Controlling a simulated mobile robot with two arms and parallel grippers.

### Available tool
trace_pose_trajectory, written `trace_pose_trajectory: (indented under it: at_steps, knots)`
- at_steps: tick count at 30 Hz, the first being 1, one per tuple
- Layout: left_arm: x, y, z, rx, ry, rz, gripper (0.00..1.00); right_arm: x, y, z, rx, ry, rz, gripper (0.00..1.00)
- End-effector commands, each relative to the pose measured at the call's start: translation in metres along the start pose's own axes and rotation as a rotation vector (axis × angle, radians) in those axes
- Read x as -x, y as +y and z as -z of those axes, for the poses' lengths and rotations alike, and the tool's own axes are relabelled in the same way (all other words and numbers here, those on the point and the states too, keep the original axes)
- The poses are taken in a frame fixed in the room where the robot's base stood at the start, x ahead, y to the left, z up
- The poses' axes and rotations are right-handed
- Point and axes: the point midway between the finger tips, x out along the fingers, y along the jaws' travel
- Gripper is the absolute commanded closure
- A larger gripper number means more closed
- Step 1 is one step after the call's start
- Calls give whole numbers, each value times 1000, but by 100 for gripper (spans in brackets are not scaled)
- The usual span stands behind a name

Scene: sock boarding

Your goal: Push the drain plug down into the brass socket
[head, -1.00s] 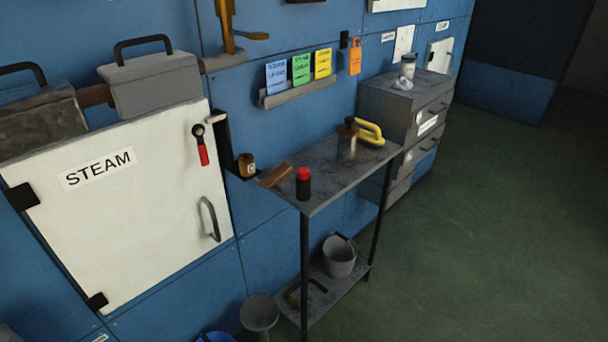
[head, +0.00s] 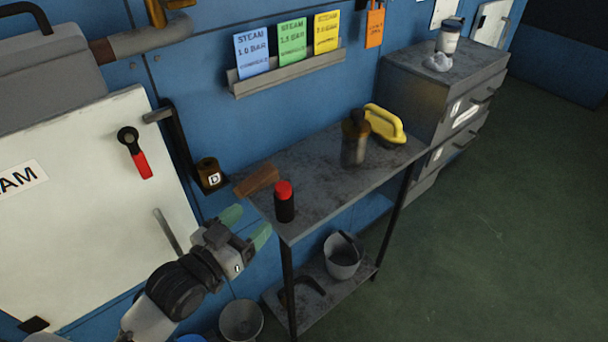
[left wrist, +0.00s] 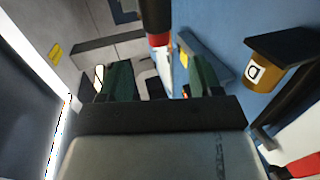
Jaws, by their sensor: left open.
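A brass socket (head: 208,172) with a white letter label is fixed to the blue wall, left of the metal table. It also shows at the right of the left wrist view (left wrist: 279,75). A black cylinder with a red top (head: 284,202) stands upright on the table's near left corner. It may be the drain plug; I cannot be sure. My left gripper (head: 247,226), with green fingertips, is open and empty, below the socket and left of the cylinder in the picture. In the left wrist view the cylinder (left wrist: 155,22) shows beyond the open fingers, apart from them.
A white steam door with a red-handled lever (head: 138,160) is at left. A bucket (head: 342,257) stands on the lower shelf.

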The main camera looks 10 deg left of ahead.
Motion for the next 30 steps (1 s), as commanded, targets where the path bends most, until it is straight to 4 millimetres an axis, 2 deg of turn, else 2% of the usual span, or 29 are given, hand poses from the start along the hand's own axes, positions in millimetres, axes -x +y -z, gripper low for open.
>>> trace_pose_trajectory:
  at_steps: [2, 6, 12, 17, 24, 30]
  knots:
    - [-1, 4, 10, -1, 20, -12, 35, 0, 0, -1, 0, -2, 0, 100]
    - [-19, 4, 14, -1, 28, -12, 35, 3, -1, -3, -1, -6, 2, 100]
    - [-48, 4, 13, -2, 24, -12, 35, 6, -6, -8, -2, -14, 8, 100]
    - [-59, 4, 13, -2, 23, -12, 35, 8, -6, -5, -2, -11, 8, 100]
    - [-94, 2, 14, -1, 24, -12, 35, 14, -6, -2, -2, -6, 7, 100]
    - [-106, 3, 13, -2, 22, -11, 35, 14, -5, 0, -1, -3, 6, 100]
